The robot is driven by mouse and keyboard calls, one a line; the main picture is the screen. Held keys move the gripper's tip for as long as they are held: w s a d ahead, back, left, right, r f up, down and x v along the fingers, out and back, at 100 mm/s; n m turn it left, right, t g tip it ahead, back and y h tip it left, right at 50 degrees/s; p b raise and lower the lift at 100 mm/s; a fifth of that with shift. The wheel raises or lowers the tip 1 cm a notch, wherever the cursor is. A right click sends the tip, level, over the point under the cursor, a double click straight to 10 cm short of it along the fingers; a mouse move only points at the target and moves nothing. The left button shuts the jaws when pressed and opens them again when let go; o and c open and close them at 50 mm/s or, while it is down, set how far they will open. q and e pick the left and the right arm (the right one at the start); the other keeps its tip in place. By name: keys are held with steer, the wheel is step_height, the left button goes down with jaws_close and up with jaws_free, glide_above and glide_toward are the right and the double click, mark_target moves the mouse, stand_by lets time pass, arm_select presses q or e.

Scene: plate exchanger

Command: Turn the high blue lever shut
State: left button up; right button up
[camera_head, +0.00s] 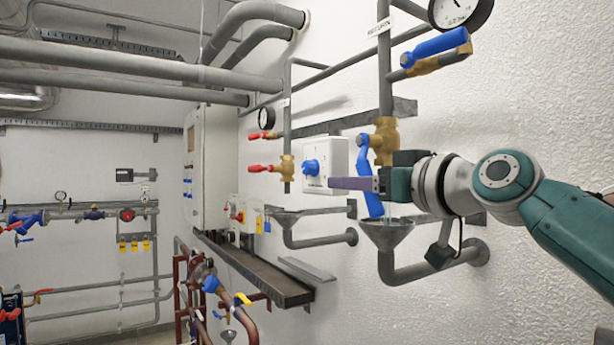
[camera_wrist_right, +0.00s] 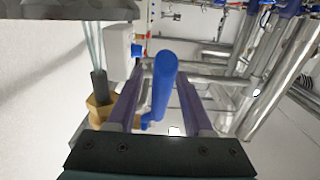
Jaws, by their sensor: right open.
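A blue lever (camera_head: 366,170) hangs down from a brass valve (camera_head: 384,140) on a vertical grey pipe, above a grey funnel. My right gripper (camera_head: 352,184) is at this lever, its purple fingers pointing left. In the right wrist view the blue lever (camera_wrist_right: 162,82) lies between the two open fingers (camera_wrist_right: 160,75), with a gap visible on its right side; contact on the left is unclear. Another blue lever (camera_head: 441,44) sits higher up at the top right, slanting up to the right on a brass valve. My left gripper is not in view.
A white box with a blue knob (camera_head: 312,167) is on the wall just behind the fingers. The grey funnel (camera_head: 386,233) is close below the gripper. Red-handled valves (camera_head: 265,168) and a pressure gauge (camera_head: 266,117) are further left. The wall lies close behind.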

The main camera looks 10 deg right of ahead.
jaws_close()
stand_by(0.5)
stand_by(1.0)
